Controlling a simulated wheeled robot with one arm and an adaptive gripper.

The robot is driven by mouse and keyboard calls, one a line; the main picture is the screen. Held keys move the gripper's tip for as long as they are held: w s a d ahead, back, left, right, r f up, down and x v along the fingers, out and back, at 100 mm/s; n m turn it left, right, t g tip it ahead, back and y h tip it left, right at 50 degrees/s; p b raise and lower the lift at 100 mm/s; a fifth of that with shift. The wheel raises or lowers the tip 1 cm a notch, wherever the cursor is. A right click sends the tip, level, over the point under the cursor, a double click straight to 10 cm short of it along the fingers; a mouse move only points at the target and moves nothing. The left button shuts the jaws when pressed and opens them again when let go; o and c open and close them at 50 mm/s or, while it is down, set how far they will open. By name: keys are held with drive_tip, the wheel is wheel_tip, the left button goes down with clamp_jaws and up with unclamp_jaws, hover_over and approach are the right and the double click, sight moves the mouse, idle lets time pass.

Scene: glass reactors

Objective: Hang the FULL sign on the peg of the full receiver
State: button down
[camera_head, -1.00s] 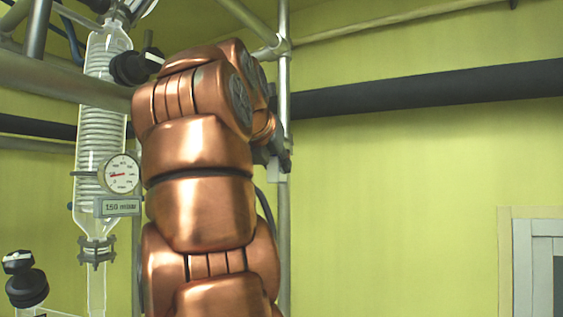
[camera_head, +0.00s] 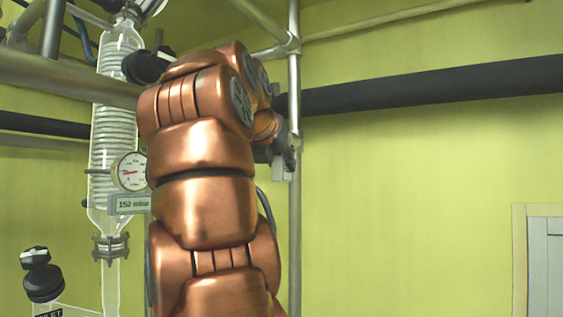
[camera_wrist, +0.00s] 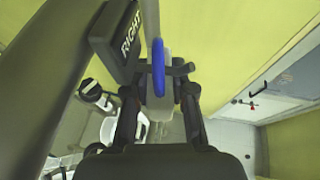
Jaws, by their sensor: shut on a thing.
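In the wrist view, my gripper (camera_wrist: 160,92) is shut on a pale grey thing (camera_wrist: 160,104) with a blue ring-like part (camera_wrist: 158,68) just above it. This looks like the sign, seen nearly edge-on; no lettering shows on it. A black block labelled RIGHT (camera_wrist: 119,38) sits to the upper left of the fingers, close to them in the picture. No peg can be made out clearly. In the head view, my arm hides most of the gripper, and neither the sign nor a receiver can be made out there.
A glass coil condenser (camera_head: 115,130) with a dial gauge (camera_head: 130,171) and a 150 mbar tag (camera_head: 129,204) stands left of my arm. A steel upright (camera_head: 295,220) stands close to its right. A dark pipe (camera_head: 430,87) crosses the wall. The area farther right looks open.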

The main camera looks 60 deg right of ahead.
drive_tip(key=shift+w+a+f+b, duration=0.1)
drive_tip(key=shift+a+f+b, duration=0.05)
drive_tip(key=shift+f+b, duration=0.4)
idle(0.4)
idle(0.5)
drive_tip(key=shift+c, duration=1.2)
unclamp_jaws()
drive_tip(key=shift+a+r, duration=0.1)
drive_tip(key=shift+p+v, duration=0.8)
drive_tip(key=shift+v, duration=2.55)
drive_tip(key=s+a+r+p, duration=0.1)
drive_tip(key=s+a+r, duration=0.1)
drive_tip(key=s+a, duration=0.3)
drive_tip(key=shift+s, duration=0.75)
